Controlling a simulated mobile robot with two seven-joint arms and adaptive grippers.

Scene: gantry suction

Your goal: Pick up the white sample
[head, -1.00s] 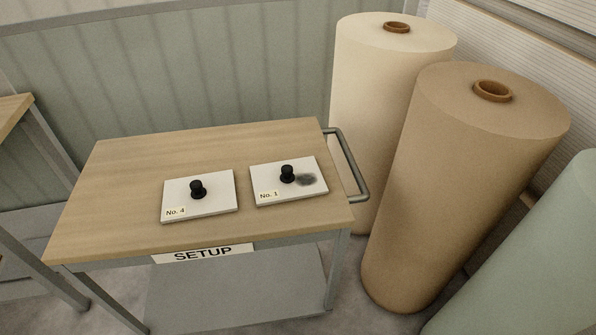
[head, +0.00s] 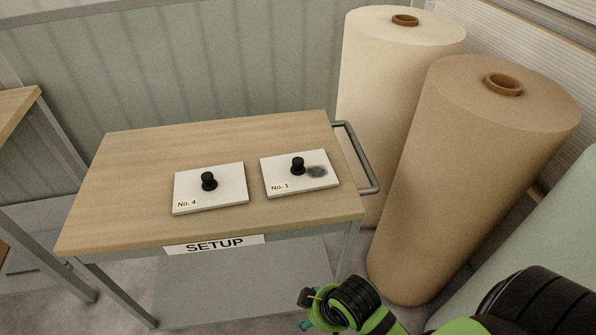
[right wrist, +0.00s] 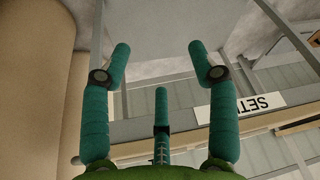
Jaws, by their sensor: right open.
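Two white plates with black knobs lie flat on the wooden top of the SETUP cart (head: 120,200). The left plate, labelled No. 4 (head: 230,193), looks clean. The right plate, labelled No. 1 (head: 283,173), has a dark smudge beside its knob. My right gripper shows only partly at the bottom edge of the head view, below and in front of the cart. In the right wrist view my right gripper (right wrist: 160,62) is open, its teal fingers apart with nothing between them. No plate shows in that view. My left gripper is not in view.
The SETUP sign (head: 214,243) is on the cart's front edge, and a grey handle (head: 362,160) sticks out at its right. A cream roll (head: 385,90) and a brown roll (head: 470,170) stand close on the right. Another table (head: 15,115) is at the left.

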